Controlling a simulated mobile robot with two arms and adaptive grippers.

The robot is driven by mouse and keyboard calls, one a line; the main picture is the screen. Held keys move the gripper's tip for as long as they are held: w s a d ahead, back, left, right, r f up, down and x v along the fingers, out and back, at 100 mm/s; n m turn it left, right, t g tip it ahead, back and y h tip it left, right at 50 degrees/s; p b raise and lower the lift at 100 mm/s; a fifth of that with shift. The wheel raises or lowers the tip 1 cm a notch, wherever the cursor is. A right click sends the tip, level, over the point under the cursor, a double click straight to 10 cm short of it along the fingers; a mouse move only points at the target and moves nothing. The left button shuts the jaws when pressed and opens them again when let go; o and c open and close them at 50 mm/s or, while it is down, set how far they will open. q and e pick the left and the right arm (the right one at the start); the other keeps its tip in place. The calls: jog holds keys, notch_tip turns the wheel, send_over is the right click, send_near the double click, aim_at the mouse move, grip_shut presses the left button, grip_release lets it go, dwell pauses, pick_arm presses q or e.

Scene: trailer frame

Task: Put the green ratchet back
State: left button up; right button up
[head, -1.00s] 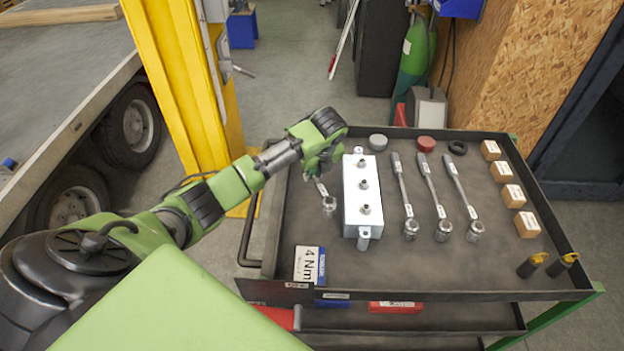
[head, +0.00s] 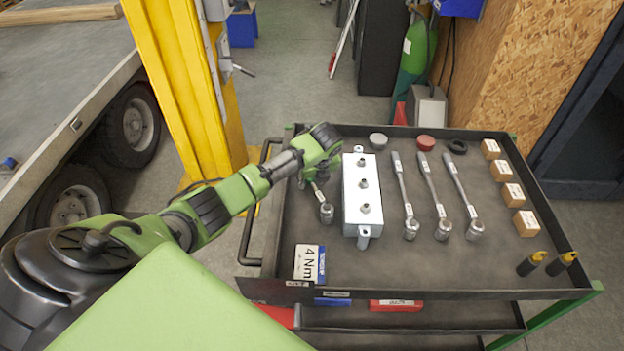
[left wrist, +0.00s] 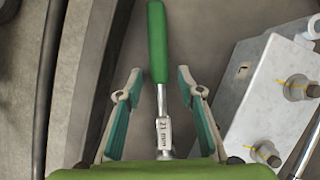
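The green ratchet (left wrist: 157,50) has a green handle and a steel shaft labelled 21 mm. It lies along the left part of the tool tray (head: 287,225), left of the metal box; its socket end (head: 326,213) points to the front in the head view. My left gripper (left wrist: 159,82) is open above it, one finger on each side of the ratchet with visible gaps. In the head view the left gripper (head: 316,172) hides the handle. My right gripper is not in view.
The metal box (head: 362,195) with several studs stands close right of the ratchet. Three more ratchets (head: 427,180) lie further right. Small boxes (head: 512,195) line the right edge. A 4 Nm card (head: 309,264) lies at the front left. A yellow post (head: 190,90) stands behind my arm.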

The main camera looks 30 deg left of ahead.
aim_at(317, 192)
pick_arm(q)
jog(key=shift+r, duration=0.15)
jog(key=v, duration=1.2)
